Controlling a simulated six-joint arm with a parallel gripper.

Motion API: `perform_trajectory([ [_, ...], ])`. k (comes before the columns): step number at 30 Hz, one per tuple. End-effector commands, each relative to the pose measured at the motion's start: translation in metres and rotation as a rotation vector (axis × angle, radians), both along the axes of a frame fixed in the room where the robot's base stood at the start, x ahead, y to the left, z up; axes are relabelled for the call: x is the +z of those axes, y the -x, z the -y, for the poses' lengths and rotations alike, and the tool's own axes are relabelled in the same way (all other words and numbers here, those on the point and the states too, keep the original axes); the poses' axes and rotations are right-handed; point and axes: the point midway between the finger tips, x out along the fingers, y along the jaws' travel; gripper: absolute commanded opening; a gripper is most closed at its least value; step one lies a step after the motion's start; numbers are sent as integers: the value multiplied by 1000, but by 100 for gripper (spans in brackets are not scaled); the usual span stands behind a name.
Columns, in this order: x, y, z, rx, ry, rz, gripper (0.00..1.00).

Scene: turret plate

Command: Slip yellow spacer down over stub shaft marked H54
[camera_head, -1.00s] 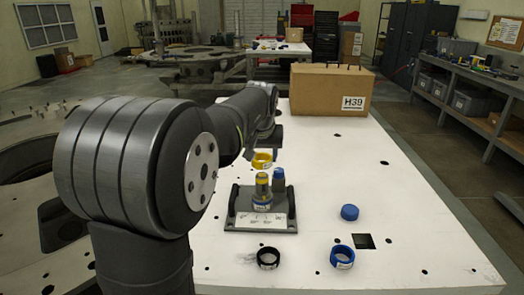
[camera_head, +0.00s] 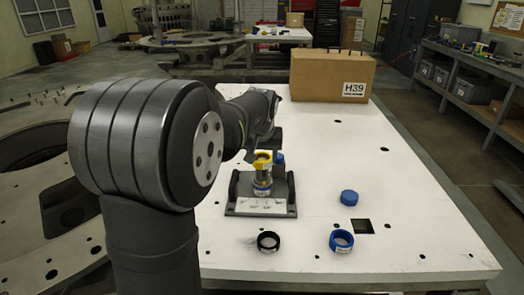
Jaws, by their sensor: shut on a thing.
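The yellow spacer (camera_head: 262,166) is a short ring at the end of my arm. My gripper (camera_head: 264,155), small and partly hidden by my own arm, is shut on it. A bluish round top (camera_head: 280,158) shows just right of the spacer. The marking H54 is not legible.
A black ring (camera_head: 268,241), a blue ring (camera_head: 341,240) and a blue cap (camera_head: 349,197) lie on the white table (camera_head: 400,230). A brown case marked H39 (camera_head: 325,74) stands at the back. The table's right side is mostly clear.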

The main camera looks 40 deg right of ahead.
Motion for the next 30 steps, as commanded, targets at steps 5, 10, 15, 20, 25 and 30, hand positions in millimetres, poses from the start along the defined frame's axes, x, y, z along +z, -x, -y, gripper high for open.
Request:
perform_trajectory([
  [5,-9,0,0,0,0,0,30],
  [10,-18,0,0,0,-1,-1,30],
  [15,-27,0,0,1,-1,0,30],
  [20,-35,0,0,1,-1,0,30],
  [25,-42,0,0,1,-1,0,30],
  [30,-46,0,0,1,0,0,30],
])
